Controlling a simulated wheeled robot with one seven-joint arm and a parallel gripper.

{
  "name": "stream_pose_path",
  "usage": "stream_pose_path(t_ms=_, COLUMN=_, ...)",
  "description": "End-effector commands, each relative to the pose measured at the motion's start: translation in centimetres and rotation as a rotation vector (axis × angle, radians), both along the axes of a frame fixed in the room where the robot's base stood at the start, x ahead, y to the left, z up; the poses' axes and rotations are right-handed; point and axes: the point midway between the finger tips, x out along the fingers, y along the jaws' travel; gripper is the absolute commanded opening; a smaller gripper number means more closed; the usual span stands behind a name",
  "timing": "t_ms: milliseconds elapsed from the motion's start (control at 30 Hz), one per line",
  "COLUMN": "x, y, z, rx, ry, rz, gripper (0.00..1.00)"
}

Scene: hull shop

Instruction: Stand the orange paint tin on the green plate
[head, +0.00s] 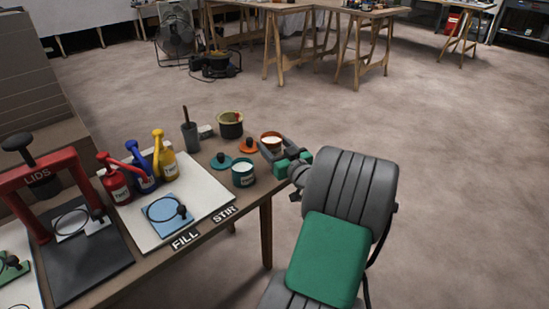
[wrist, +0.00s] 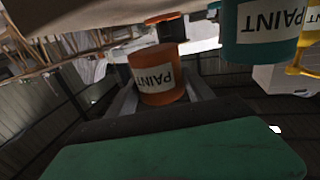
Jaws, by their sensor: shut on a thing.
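The orange paint tin (head: 271,141) is upright at the right end of the bench, open at the top with pale paint inside. It shows in the wrist view (wrist: 158,75) with its PAINT label upside down. My gripper (head: 273,148) is shut on the tin, its fingers on either side. I cannot tell whether the tin touches the bench. A flat green piece with a dark knob (head: 10,267), perhaps the green plate, lies at the far left, cut off by the picture's edge.
A teal tin (head: 243,174) stands close to my gripper, with an orange lid (head: 249,147) and a teal lid (head: 221,161) nearby. Red, blue and yellow bottles (head: 165,162) stand further left.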

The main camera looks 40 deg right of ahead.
Motion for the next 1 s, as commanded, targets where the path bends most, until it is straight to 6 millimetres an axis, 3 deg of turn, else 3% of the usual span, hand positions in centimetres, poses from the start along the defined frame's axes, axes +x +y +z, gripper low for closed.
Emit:
stream_pose_path(t_ms=200, x=0.6, y=-0.7, z=-3.9, rx=0.001, ry=0.0, rz=0.0, gripper=0.06)
stream_pose_path(t_ms=633, x=0.5, y=-0.7, z=-4.1, rx=-0.001, ry=-0.001, rz=0.0, gripper=0.06)
stream_pose_path(t_ms=667, x=0.5, y=-0.7, z=-4.2, rx=0.0, ry=0.001, rz=0.0, gripper=0.61)
stream_pose_path(t_ms=900, x=0.5, y=-0.7, z=-4.0, rx=0.0, ry=0.001, rz=0.0, gripper=0.81)
stream_pose_path(t_ms=1000, x=0.5, y=-0.7, z=-4.0, rx=0.0, ry=0.001, rz=0.0, gripper=0.82)
